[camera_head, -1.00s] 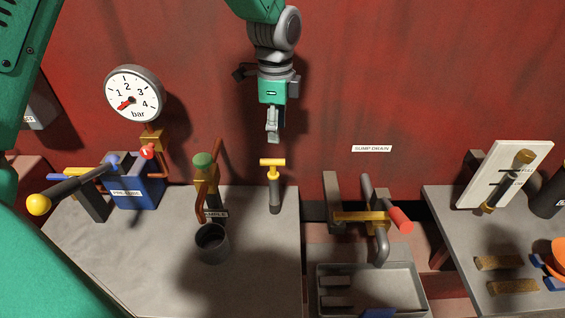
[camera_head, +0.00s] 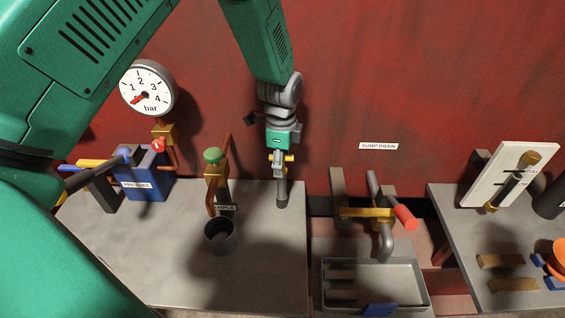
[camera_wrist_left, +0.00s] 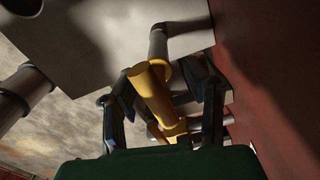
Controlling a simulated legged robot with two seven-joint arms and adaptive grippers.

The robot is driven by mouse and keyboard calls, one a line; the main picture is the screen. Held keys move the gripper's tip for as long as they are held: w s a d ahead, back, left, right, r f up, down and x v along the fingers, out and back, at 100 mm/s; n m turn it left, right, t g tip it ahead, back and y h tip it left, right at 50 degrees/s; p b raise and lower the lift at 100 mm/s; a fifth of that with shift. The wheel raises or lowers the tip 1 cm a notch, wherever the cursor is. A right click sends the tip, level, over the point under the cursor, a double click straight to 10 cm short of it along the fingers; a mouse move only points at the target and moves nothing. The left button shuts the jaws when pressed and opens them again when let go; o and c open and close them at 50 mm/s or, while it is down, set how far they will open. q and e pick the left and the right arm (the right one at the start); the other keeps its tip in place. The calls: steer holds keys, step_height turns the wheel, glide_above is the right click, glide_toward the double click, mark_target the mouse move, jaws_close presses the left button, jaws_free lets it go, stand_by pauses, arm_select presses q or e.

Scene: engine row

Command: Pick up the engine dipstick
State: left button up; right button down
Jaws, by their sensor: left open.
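The engine dipstick has a yellow T-shaped handle (camera_head: 288,158) and stands upright in a dark grey tube (camera_head: 282,192) near the right edge of the grey bench at centre. My left gripper (camera_head: 278,166) is right at the handle and hides part of it. In the left wrist view the yellow handle (camera_wrist_left: 152,90) lies between the two open fingers, and I cannot tell whether they touch it. My right gripper is not in view.
Left of the dipstick are a green-topped sample valve (camera_head: 213,158), a dark cup (camera_head: 220,235) and a blue pressure block (camera_head: 148,175) below a gauge (camera_head: 147,88). Right are the sump drain's red handle (camera_head: 406,217) and a grey tray (camera_head: 400,272). The red wall is close behind.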

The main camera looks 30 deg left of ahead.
arm_select(q)
steer(key=shift+a, duration=0.2)
steer(key=c, duration=0.3)
steer(key=shift+s, duration=0.1)
jaws_close()
steer(key=shift+d+r, duration=0.1)
steer(key=shift+d, duration=0.25)
steer(key=shift+r, duration=0.3)
step_height(320, 180, up, 17)
steer(key=b, duration=0.1)
steer(key=shift+r, duration=0.2)
steer(key=shift+a, duration=0.1)
